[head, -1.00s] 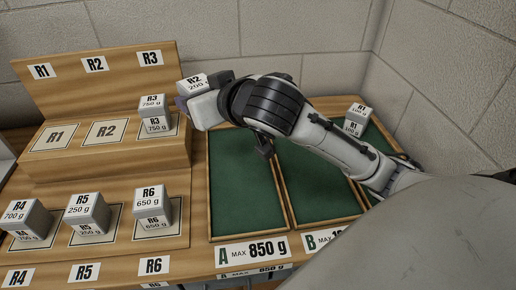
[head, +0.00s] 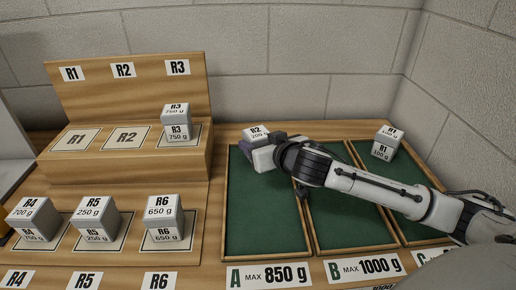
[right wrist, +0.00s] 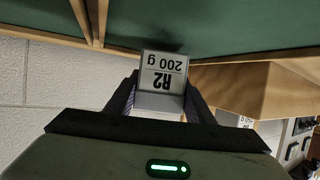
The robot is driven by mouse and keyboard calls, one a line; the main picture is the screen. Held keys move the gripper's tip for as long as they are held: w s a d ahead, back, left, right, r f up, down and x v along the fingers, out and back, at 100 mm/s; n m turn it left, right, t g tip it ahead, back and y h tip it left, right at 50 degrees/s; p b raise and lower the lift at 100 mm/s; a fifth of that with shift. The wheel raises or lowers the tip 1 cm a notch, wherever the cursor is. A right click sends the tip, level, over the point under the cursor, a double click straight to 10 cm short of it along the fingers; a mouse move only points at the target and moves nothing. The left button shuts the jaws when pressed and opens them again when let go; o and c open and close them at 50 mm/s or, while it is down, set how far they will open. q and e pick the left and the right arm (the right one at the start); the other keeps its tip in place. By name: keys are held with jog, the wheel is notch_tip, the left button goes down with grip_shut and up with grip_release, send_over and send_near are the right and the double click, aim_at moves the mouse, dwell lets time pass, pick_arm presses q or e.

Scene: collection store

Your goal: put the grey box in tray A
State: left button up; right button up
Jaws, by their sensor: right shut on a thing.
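My right gripper (head: 262,148) is shut on the grey box labelled R2, 200 g (head: 256,133). It holds the box at the back of tray A (head: 264,220), a shallow green-floored tray with a wooden rim, marked max 850 g. In the right wrist view, the box (right wrist: 162,72) sits between the two fingers with green lining beyond it. I cannot tell whether its underside touches the tray. The rest of tray A's floor looks empty. My left gripper is not in view.
Tray B (head: 350,222) is empty, partly under my right arm. The R1 box (head: 386,143) stands in the tray at far right. On the stand, R3 (head: 177,122), R4 (head: 33,219), R5 (head: 95,219) and R6 (head: 164,222) boxes sit; the R2 spot (head: 126,138) is bare.

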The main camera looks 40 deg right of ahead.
jog(key=shift+f, duration=0.4)
jog(key=shift+f, duration=0.1)
jog(key=o, duration=1.2)
jog(key=shift+f, duration=0.1)
jog(key=shift+o, duration=0.2)
jog(key=v, duration=1.2)
